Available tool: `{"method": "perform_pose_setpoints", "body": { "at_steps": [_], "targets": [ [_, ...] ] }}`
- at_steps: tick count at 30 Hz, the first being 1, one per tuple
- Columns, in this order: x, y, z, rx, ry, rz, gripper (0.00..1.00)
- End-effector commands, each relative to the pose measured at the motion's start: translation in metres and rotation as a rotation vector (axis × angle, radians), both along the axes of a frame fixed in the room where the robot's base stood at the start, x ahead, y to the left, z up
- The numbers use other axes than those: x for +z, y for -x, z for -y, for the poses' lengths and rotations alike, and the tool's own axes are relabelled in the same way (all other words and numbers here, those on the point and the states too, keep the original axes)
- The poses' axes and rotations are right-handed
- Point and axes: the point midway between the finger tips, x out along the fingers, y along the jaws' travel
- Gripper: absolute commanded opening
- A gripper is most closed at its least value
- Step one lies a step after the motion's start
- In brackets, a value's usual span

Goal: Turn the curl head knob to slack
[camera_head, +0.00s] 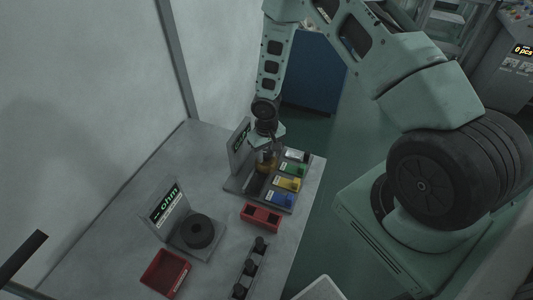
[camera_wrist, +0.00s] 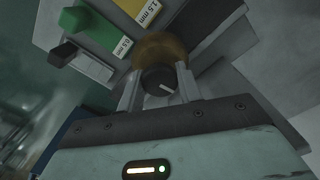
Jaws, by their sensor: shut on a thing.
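The curl head knob (camera_wrist: 158,82) is a dark round knob with a pale pointer line, set on a brass-coloured round base (camera_wrist: 160,48) in the wrist view. My gripper (camera_wrist: 159,85) has its two fingers on either side of the knob and is shut on it. In the head view my gripper (camera_head: 265,150) reaches down from above onto the brass-coloured part of the device (camera_head: 236,184). The knob itself is hidden there. The pointer line slants toward the lower right in the wrist view. I cannot read any slack mark.
Beside the knob are a green block (camera_head: 291,169), a yellow block (camera_head: 288,184) and a blue block (camera_head: 282,198). A red holder (camera_head: 261,217), a red tray (camera_head: 164,273) and a black round part on an ohm-display unit (camera_head: 199,231) share the grey table (camera_head: 118,215).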

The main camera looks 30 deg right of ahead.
Motion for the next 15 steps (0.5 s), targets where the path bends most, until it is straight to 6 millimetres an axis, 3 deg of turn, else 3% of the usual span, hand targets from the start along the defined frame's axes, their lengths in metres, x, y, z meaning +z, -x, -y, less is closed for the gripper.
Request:
{"method": "perform_pose_setpoints", "body": {
  "at_steps": [15],
  "targets": [
    [-0.0001,-0.0008,0.0002,0.477,0.001,0.002,0.12]
  ]
}}
